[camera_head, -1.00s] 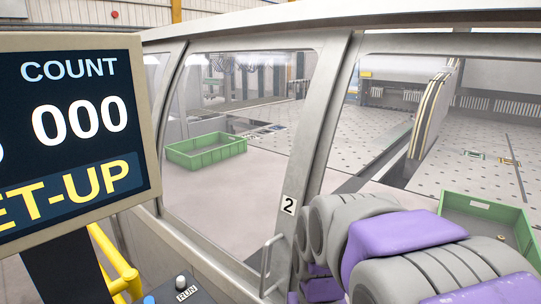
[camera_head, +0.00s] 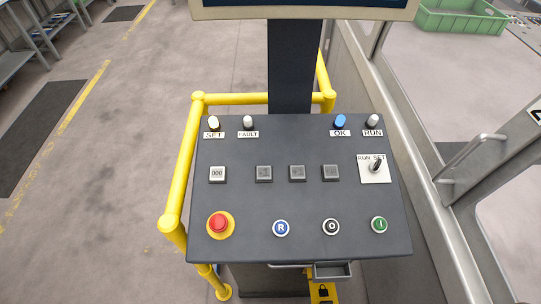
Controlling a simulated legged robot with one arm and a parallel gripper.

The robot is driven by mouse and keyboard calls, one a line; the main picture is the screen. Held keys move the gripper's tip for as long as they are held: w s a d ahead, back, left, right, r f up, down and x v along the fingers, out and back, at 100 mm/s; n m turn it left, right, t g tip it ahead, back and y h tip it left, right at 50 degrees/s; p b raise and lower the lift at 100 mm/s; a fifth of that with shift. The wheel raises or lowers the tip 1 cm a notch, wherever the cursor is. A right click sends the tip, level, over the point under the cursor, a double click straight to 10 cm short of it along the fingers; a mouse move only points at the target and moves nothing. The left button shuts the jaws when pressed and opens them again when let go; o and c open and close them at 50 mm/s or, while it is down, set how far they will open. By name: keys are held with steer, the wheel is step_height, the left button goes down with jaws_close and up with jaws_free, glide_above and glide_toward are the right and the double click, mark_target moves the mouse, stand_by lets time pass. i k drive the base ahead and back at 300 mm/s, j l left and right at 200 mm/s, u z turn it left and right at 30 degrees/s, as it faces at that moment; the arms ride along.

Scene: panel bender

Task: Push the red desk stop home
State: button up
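The red desk stop (camera_head: 219,223) is a round mushroom button on a yellow ring. It sits at the near left corner of the dark sloping control desk (camera_head: 300,205). Its top is unobstructed; I cannot tell from this angle whether it is up or pressed in. My gripper is not in view, and nothing touches the stop.
A blue R button (camera_head: 281,228), black O button (camera_head: 331,227) and green I button (camera_head: 379,225) share its row. A key switch (camera_head: 375,167) is at the right. Yellow rails (camera_head: 180,165) guard the desk's left and back. A machine frame (camera_head: 425,170) stands right.

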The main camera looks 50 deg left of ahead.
mark_target(218, 222)
steer(key=u, duration=2.6)
